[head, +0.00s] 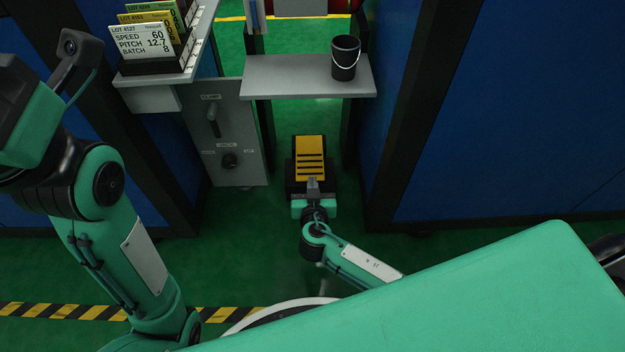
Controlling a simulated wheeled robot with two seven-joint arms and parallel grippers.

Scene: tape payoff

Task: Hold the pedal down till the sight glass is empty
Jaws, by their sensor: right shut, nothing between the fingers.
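The pedal (310,153) is a yellow plate with black stripes in a dark housing, low down near the floor in the middle of the head view. My right gripper (313,184) is shut and empty, with its fingertips at the near end of the pedal. I cannot tell whether they touch it or how far down the pedal is. I cannot make out the sight glass for certain; the upper part of the machine is cut off by the top edge. My left arm stands on the left, and its fingers do not show.
A grey shelf (270,86) above the pedal carries a black bucket (345,58). A grey panel (226,125) with a handle and a knob is left of the pedal. Lot cards (146,38) stand at upper left. Blue cabinets (520,120) flank the gap. Green floor is open in front.

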